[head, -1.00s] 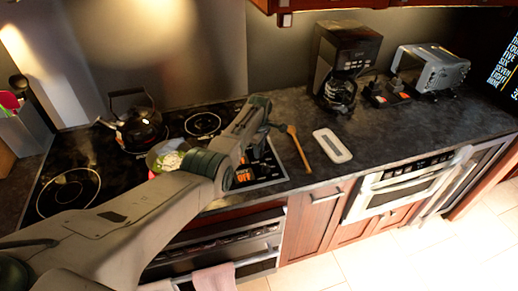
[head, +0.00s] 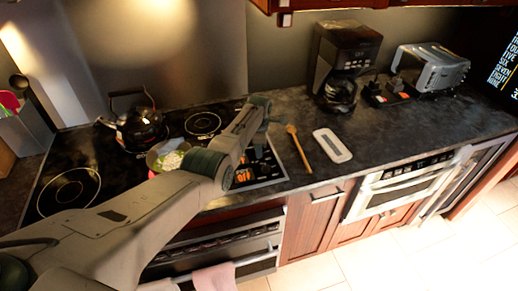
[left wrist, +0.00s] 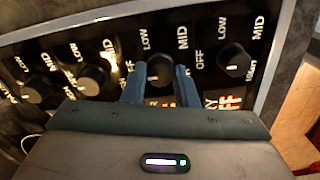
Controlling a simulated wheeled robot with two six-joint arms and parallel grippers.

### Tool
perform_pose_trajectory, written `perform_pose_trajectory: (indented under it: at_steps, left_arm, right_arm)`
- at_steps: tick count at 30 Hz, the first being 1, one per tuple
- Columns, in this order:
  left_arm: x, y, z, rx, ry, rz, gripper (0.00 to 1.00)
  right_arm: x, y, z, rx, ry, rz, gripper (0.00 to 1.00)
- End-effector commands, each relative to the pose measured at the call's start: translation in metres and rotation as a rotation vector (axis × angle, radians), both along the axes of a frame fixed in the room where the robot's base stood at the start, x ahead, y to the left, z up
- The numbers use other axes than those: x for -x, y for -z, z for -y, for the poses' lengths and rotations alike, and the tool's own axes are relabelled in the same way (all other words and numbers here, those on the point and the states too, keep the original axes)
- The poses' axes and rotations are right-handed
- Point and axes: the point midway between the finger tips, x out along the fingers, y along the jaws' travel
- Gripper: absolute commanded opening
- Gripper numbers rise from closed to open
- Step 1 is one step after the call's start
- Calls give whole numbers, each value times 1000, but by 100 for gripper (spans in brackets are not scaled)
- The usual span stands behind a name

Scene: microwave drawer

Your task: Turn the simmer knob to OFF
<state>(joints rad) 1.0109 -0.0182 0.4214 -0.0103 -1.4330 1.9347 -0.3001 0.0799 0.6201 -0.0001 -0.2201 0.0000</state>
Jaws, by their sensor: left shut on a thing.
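In the left wrist view, a row of round black knobs sits on the dark stove panel, with OFF, LOW and MID printed around them. My left gripper (left wrist: 160,78) has its two fingers on either side of one knob (left wrist: 160,66) and is shut on it. A short white mark shows on that knob's lower part. Its lit label is mostly hidden by the gripper; only a final R shows, so I cannot confirm its name. In the head view, my left gripper (head: 262,142) is at the right end of the cooktop (head: 110,158), over the panel. The right gripper is out of view.
Another knob (left wrist: 233,62) is close on the right, with a lit OFF label below it. More knobs (left wrist: 92,78) are on the left. A pan (head: 165,158) and kettle (head: 138,125) stand on the cooktop. A wooden spoon (head: 300,148) and white tray (head: 332,146) lie right.

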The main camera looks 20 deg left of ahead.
Motion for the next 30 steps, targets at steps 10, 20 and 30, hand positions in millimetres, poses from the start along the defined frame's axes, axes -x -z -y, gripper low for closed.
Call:
perform_pose_trajectory:
  at_steps: [10,20,30]
  left_arm:
    - [-2,-3,-1,-1,-2,7,34]
    - [-1,-1,0,0,-1,2,48]
    - [-1,-32,0,1,-1,7,48]
  right_arm:
    - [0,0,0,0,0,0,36]
    - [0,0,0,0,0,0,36]
    - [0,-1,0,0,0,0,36]
